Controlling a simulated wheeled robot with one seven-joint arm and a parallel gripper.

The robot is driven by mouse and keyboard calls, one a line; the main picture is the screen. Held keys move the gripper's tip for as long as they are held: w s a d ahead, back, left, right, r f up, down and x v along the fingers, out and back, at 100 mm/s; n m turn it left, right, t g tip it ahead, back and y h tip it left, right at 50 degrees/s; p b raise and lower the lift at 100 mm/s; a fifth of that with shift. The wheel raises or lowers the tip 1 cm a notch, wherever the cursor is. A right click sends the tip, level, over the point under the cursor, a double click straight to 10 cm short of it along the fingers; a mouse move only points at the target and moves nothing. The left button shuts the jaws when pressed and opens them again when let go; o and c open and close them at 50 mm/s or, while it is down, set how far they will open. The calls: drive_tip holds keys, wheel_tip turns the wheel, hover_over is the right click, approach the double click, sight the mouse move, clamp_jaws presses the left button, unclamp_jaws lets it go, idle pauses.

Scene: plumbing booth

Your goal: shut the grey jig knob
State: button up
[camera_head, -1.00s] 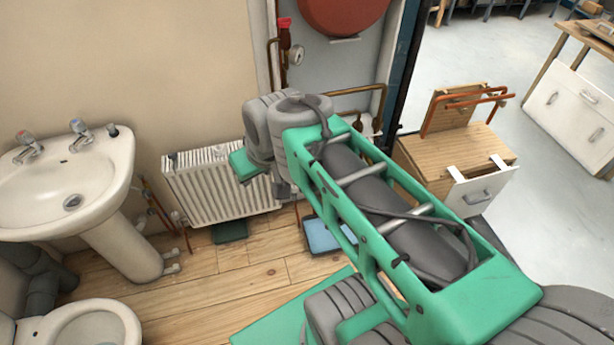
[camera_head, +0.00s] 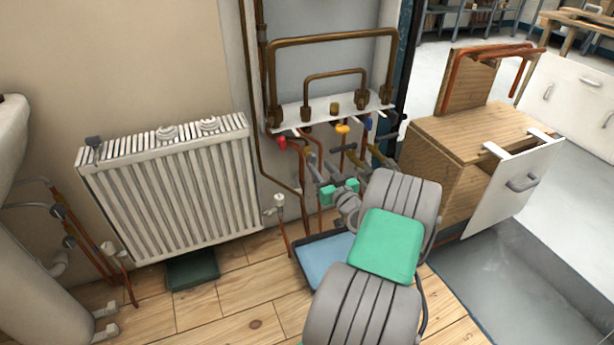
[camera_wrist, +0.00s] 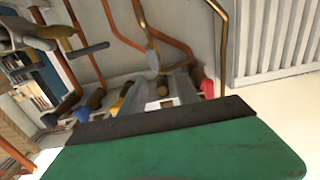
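The jig is a white plate (camera_head: 325,108) with copper and brass pipes on the back wall, and coloured valve knobs hang along its lower edge. My gripper (camera_head: 323,164) is just below the plate among the hanging pipes and knobs. In the wrist view its two grey fingers (camera_wrist: 164,82) stand apart with a gap between them, and I see nothing held. A small pale grey piece (camera_wrist: 152,60) on a pipe shows just beyond the fingertips; I cannot tell for sure that it is the grey knob. A grey lever (camera_wrist: 88,50) shows to the left.
The red knob (camera_head: 282,142), yellow knob (camera_head: 342,130) and blue knob (camera_head: 368,122) are close around my gripper. A white radiator (camera_head: 175,190) stands to the left. A blue tray (camera_head: 325,262) lies on the floor below. A wooden cabinet (camera_head: 440,150) with its drawer out is at right.

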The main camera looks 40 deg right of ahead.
sight(315, 157)
drive_tip(key=shift+h, duration=0.3)
drive_tip(key=x, duration=0.2)
drive_tip(key=b+x, duration=0.1)
drive_tip(key=x, duration=0.4)
drive_tip(key=shift+w+d+b, duration=0.2)
drive_tip(key=shift+d+b, duration=0.15)
drive_tip(key=shift+d, duration=0.15)
drive_tip(key=shift+c, duration=0.3)
drive_tip(key=shift+f, duration=0.1)
clamp_jaws()
